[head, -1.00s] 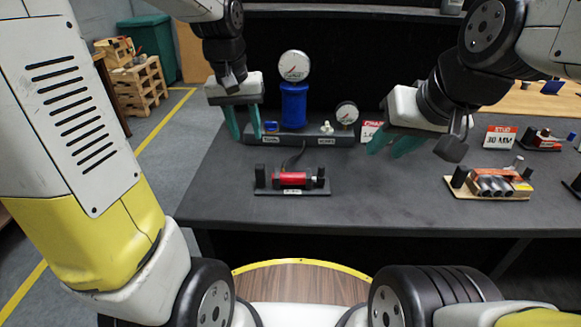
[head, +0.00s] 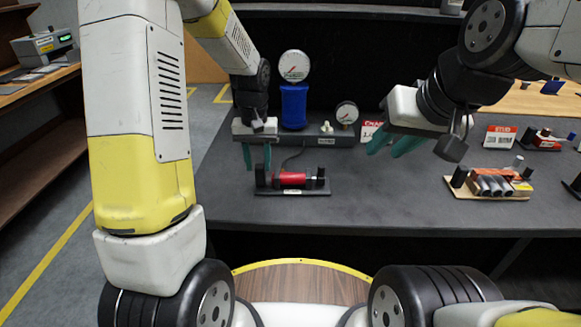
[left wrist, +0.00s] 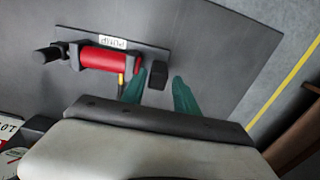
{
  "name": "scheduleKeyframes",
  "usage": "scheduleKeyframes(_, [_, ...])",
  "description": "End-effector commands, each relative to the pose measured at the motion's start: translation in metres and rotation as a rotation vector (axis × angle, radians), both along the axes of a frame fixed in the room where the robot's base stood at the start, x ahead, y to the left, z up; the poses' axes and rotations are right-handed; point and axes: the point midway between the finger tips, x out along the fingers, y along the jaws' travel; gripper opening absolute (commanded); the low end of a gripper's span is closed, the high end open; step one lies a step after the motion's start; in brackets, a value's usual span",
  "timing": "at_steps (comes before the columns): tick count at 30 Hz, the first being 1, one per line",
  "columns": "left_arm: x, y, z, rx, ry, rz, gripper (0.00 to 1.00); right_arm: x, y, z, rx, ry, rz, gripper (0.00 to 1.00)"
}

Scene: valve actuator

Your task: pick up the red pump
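The red pump (head: 291,180) lies across a black stand (head: 310,192) on the dark table. In the left wrist view the red pump (left wrist: 104,60) rests on its labelled base, with a black block (left wrist: 158,74) beside one end. My left gripper (head: 257,166) is open and empty, just above the left end of the stand. In the left wrist view its green fingers (left wrist: 158,88) lie on either side of the black block, apart from each other. My right gripper (head: 390,148) is open and empty over the table to the right of the pump.
A blue cylinder (head: 293,106) with a gauge and a smaller gauge (head: 347,113) stand on a grey base behind the pump. The table front (head: 380,212) is clear.

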Motion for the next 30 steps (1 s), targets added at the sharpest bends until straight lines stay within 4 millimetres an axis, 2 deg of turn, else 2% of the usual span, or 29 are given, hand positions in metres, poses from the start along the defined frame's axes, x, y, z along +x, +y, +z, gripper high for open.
scheduleKeyframes(10, [0.003, -0.003, -0.046, 0.002, 0.004, -0.002, 0.36, 0.0, 0.0, 0.0, 0.0, 0.0, 0.0, 0.34])
scheduleKeyframes(19, [0.003, -0.003, -0.052, 0.0, 0.0, -0.001, 0.36, 0.0, 0.0, 0.0, 0.0, 0.0, 0.0, 0.34])
scheduleKeyframes(20, [0.003, -0.003, -0.051, 0.0, 0.0, -0.001, 0.34, 0.0, 0.0, 0.0, 0.0, 0.0, 0.0, 0.34])
scheduleKeyframes(25, [0.003, -0.003, -0.051, 0.0, 0.001, -0.001, 0.01, 0.0, 0.0, 0.0, 0.0, 0.0, 0.0, 0.34])
scheduleKeyframes(30, [0.003, -0.003, -0.051, 0.0, 0.001, -0.001, 0.0, 0.0, 0.0, 0.0, 0.0, 0.0, 0.0, 0.34])
